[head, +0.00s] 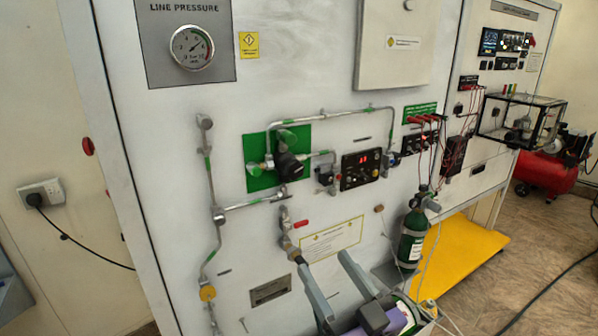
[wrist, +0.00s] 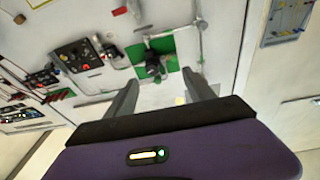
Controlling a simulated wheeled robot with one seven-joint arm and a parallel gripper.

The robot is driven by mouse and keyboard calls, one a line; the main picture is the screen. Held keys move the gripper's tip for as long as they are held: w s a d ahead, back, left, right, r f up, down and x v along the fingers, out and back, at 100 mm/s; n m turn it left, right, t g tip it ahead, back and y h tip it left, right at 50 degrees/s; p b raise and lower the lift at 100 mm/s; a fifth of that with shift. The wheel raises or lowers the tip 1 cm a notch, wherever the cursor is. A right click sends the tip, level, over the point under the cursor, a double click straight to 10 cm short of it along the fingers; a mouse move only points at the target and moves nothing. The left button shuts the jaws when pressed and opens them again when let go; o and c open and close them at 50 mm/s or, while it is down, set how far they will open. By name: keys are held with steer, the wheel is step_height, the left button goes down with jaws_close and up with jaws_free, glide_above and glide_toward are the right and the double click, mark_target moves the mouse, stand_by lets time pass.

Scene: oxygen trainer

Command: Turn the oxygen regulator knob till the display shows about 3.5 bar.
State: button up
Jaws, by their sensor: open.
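The black regulator knob (head: 289,166) sits on a green plate (head: 257,181) on the white panel, left of centre in the head view. In the wrist view the knob (wrist: 153,66) shows near the gap between my fingertips. The display unit (head: 361,169) with lit red digits is right of the knob; its digits are too small to read surely. My gripper (head: 322,258) is open and empty, below and slightly right of the knob in the head view. Its fingers (wrist: 161,76) point toward the panel and appear apart from the knob.
Metal pipes (head: 322,115) run around the green plate. A red-handled valve (head: 290,238) and a yellow-edged label (head: 332,239) are near my fingers. A green cylinder (head: 412,240) stands right. A round pressure gauge (head: 192,47) is at upper left.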

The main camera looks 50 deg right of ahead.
steer(key=w+d+r+p, duration=0.1)
steer(key=w+d+r, duration=0.35)
steer(key=r, duration=0.25)
steer(key=w+d+r+p, duration=0.1)
steer(key=w+d+r, duration=0.2)
steer(key=d+r, duration=0.3)
steer(key=n+g+y, duration=0.2)
glide_toward(296, 170)
steer(key=w, duration=0.1)
steer(key=p+x, duration=0.1)
steer(key=x, duration=0.7)
steer(key=shift+d+p, duration=0.15)
steer(key=shift+p, duration=0.25)
jaws_close()
